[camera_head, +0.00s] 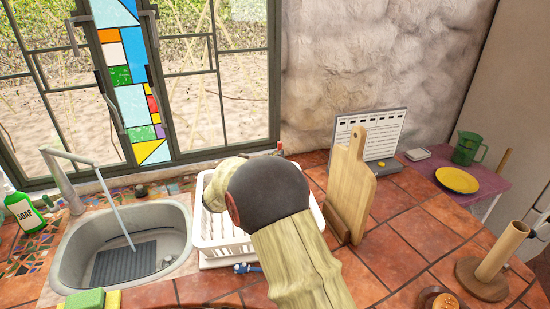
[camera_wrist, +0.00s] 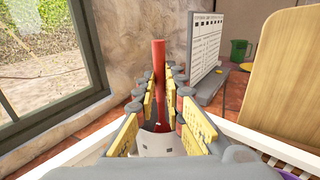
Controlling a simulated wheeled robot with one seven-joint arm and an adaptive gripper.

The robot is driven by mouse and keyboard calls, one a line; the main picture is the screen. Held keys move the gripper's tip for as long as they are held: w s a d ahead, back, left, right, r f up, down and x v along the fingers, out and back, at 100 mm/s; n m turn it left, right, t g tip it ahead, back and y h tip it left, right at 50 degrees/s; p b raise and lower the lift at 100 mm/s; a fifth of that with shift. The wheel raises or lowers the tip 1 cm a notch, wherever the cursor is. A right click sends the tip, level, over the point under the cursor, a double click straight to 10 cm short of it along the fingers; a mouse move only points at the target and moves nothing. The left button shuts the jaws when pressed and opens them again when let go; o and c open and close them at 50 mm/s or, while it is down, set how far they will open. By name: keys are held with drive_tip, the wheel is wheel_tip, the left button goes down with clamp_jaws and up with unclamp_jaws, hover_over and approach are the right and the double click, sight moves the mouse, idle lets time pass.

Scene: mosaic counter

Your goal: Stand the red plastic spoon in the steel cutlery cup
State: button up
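The red plastic spoon (camera_wrist: 159,62) stands nearly upright in the wrist view, ahead of my gripper and in line with the gap between its fingers. Its lower part runs down behind the pale, shiny rim of what looks like the steel cutlery cup (camera_wrist: 160,145). I cannot tell how deep the spoon sits in it. My gripper (camera_wrist: 162,92) has its yellow-padded fingers apart on either side, with no clear contact on the spoon. In the head view my arm hides the gripper and cup; only a small red tip of the spoon (camera_head: 280,146) shows.
A white dish rack (camera_head: 207,232) lies under my arm, beside the sink (camera_head: 75,260) with running water. A wooden cutting board (camera_head: 352,185) stands close on the right, with a laptop-like calendar (camera_head: 385,133) behind it. Open tile lies further right, before a paper-roll holder (camera_head: 490,270).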

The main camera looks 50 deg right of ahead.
drive_tip(key=o, duration=0.5)
drive_tip(key=shift+o, duration=0.2)
drive_tip(key=s+a, duration=0.1)
drive_tip(key=a, duration=1.1)
idle(0.7)
